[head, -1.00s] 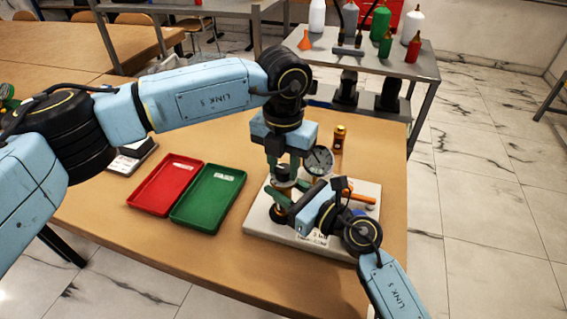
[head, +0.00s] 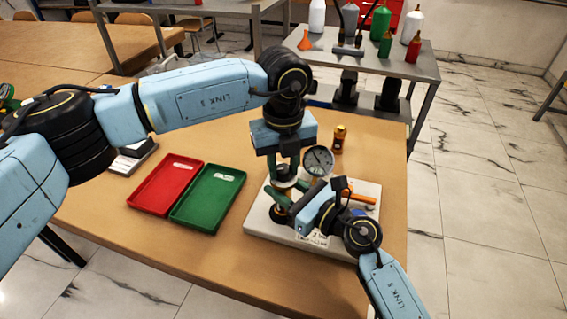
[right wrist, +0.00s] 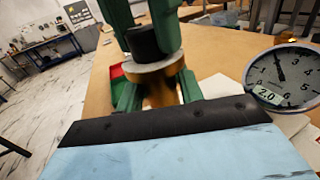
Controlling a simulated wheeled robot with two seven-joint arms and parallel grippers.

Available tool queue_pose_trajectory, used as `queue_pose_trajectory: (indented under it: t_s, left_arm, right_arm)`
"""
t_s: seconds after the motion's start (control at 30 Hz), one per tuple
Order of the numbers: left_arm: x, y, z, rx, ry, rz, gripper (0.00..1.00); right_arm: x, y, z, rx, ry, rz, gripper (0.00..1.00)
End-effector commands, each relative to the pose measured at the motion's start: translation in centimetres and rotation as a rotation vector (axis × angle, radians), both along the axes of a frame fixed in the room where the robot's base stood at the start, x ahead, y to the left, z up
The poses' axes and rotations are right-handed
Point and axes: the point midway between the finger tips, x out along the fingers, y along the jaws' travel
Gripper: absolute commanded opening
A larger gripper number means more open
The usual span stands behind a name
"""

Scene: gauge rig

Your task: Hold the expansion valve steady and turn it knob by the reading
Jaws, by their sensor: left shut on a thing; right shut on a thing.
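The expansion valve stands upright on a pale base plate (head: 262,226). In the right wrist view it has a brass body (right wrist: 160,88), a pale collar and a black knob (right wrist: 150,42) on top. My left gripper (head: 286,172) comes down from above, its green fingers shut on the knob. My right gripper (head: 280,196) is shut around the brass body from the side; its green fingers also show in the right wrist view (right wrist: 158,92). The round gauge (head: 318,161) is beside the valve. In the right wrist view its dial (right wrist: 283,76) has a dark needle pointing nearly straight up and a tag reading 2.0.
A red tray (head: 135,203) and a green tray (head: 177,217) lie left of the plate. A brass-coloured canister (head: 339,140) stands behind the gauge. An orange handle (head: 362,198) is at the plate's right. A grey bench (head: 405,68) with bottles is behind.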

Motion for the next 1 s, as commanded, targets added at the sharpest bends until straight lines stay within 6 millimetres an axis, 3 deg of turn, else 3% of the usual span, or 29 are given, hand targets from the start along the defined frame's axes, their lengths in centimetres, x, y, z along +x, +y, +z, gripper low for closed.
queue_pose_trajectory:
  t_s: [0.57,0.6,0.77,1.0]
  left_arm:
    - [0.14,0.12,0.09,0.001,-0.004,0.039,0.07]
    - [0.14,0.12,0.09,0.001,-0.004,0.039,0.31]
    - [0.11,0.09,0.07,0.001,-0.003,0.038,0.52]
    - [0.04,0.03,0.04,0.0,-0.001,0.036,0.52]
  right_arm:
    - [-0.01,-0.07,-0.08,-0.002,0.001,-0.001,0.07]
    - [-0.01,-0.07,-0.08,-0.002,0.001,-0.001,0.07]
    - [-0.01,-0.07,-0.08,-0.002,0.001,-0.001,0.07]
    - [-0.02,-0.05,-0.09,-0.002,0.001,-0.001,0.07]
